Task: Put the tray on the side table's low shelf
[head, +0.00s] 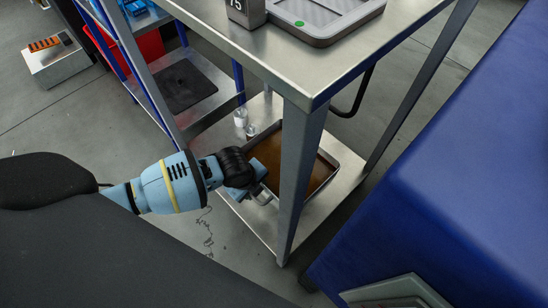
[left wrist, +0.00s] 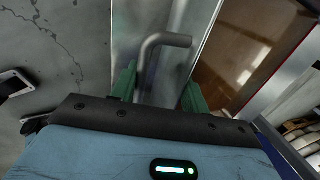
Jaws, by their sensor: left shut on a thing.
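The tray (head: 321,172) has a grey metal rim and a brown inside. It lies level over the side table's low shelf (head: 322,217), behind the table's front leg, which hides part of it. I cannot tell whether it touches the shelf. My left gripper (head: 262,194) reaches in from the left and is shut on the tray's near handle. In the left wrist view, the bent metal handle (left wrist: 166,41) shows between the green fingers (left wrist: 160,88), with the brown tray inside (left wrist: 245,45) at the right. My right gripper is not in view.
The table's front leg (head: 300,165) stands close beside my left gripper. A small white bottle (head: 240,118) stands on the low shelf by the tray's far left corner. The tabletop (head: 262,48) holds a grey device (head: 320,20). A blue-covered bench (head: 450,170) fills the right.

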